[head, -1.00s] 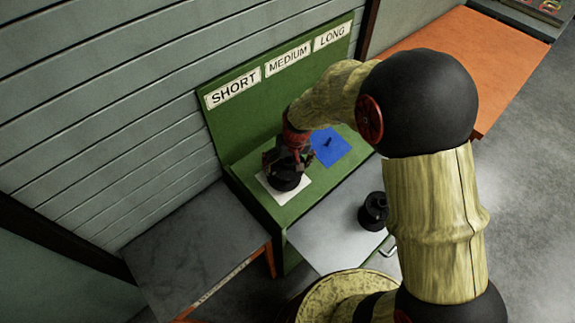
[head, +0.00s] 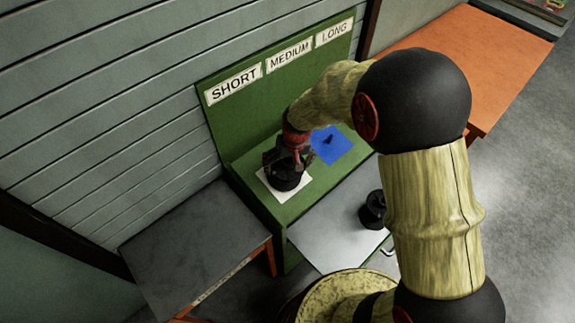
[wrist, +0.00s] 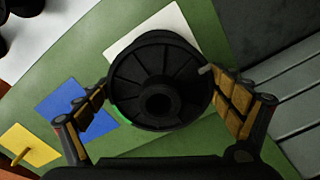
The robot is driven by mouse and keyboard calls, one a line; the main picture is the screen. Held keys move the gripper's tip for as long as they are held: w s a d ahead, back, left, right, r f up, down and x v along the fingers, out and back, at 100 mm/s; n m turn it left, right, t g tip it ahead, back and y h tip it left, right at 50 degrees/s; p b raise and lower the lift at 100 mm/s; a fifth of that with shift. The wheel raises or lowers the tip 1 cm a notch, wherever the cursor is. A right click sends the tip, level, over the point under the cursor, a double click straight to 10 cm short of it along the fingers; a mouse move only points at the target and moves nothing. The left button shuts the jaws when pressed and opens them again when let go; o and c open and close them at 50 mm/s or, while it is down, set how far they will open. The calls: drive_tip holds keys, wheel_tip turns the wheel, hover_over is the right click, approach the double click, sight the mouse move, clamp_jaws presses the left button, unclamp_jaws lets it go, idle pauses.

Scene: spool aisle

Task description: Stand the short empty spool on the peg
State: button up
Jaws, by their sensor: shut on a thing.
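My gripper (head: 287,162) is shut on a black spool (head: 286,178) over the white square (head: 306,186), below the SHORT label (head: 233,86) in the head view. In the wrist view the spool (wrist: 150,62) lies between the two fingers of my gripper (wrist: 165,105), its ribbed flange and round centre hole facing the camera. No wound material shows on it. The white square (wrist: 178,20) shows past its far edge. Any peg under the spool is hidden, and I cannot tell whether the spool rests on the square.
A blue square (head: 335,152) with a dark peg (head: 329,139) lies to the right on the green stand (head: 312,199). A yellow square (wrist: 35,146) with a peg shows in the wrist view. Another black spool (head: 373,212) stands on the grey surface (head: 325,240) in front.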

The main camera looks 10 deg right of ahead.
drive_tip(key=shift+f, duration=0.25)
drive_tip(key=o, duration=1.5)
drive_tip(key=shift+o, duration=0.2)
drive_tip(key=r, duration=0.4)
drive_tip(key=s+r, duration=0.1)
drive_tip(key=r, duration=0.3)
drive_tip(key=d+r, duration=0.1)
drive_tip(key=r, duration=0.3)
drive_tip(key=shift+s, duration=0.35)
drive_tip(key=shift+f, duration=0.1)
